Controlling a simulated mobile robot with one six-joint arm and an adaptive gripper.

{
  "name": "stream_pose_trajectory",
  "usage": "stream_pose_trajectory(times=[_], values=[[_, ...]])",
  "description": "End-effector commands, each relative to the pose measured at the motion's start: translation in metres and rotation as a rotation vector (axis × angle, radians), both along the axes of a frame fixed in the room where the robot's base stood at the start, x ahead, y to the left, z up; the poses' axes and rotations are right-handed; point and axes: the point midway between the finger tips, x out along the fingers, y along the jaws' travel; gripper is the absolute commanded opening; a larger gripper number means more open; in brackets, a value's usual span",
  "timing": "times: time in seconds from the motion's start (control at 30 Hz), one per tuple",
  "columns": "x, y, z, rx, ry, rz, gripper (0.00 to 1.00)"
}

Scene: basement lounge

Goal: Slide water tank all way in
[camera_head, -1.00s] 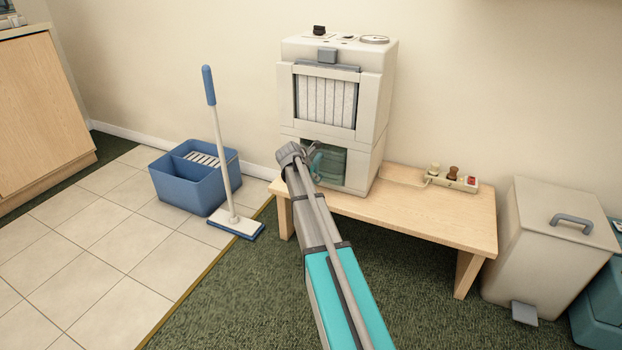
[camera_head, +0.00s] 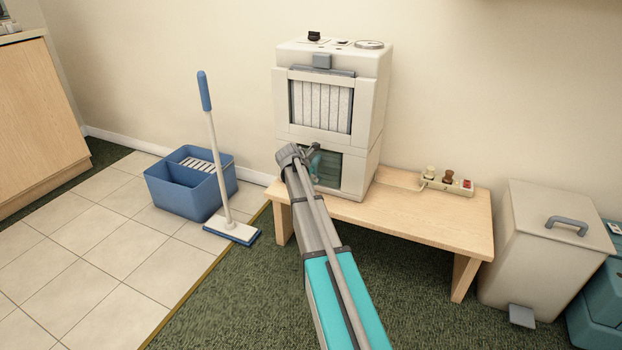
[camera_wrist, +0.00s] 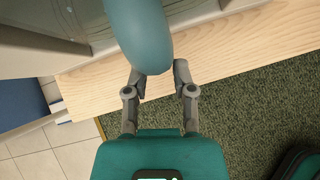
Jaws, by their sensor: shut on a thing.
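The dehumidifier (camera_head: 365,115) is a tall cream unit standing on a wooden bench. The water tank (camera_head: 331,170) is greenish and see-through, in the opening at the unit's lower front; my arm partly covers it. How far it sits in the opening is hard to tell. My gripper (camera_head: 313,158) is at the tank's front. In the wrist view, my gripper (camera_wrist: 159,75) has its fingers on either side of a rounded teal handle (camera_wrist: 142,35) and is shut on it. The unit's lower front shows behind the handle.
The wooden bench (camera_head: 430,220) carries a power strip (camera_head: 447,182) to the right of the unit. A blue bucket (camera_head: 180,196) and a mop (camera_head: 220,160) stand to the left. A pedal bin (camera_head: 535,245) stands at the right. Green carpet lies in front.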

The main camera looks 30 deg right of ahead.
Motion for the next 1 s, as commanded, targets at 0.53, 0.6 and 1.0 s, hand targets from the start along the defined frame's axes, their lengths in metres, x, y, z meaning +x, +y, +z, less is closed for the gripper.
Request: stream_pose_trajectory(times=[0.53,0.6,1.0], values=[[0.0021,-0.0025,-0.0022,-0.001,0.000,0.000,0.00],[0.0026,-0.0031,-0.0028,-0.001,0.000,0.000,0.00],[0.0037,-0.0048,-0.0039,0.000,0.000,0.000,0.00]])
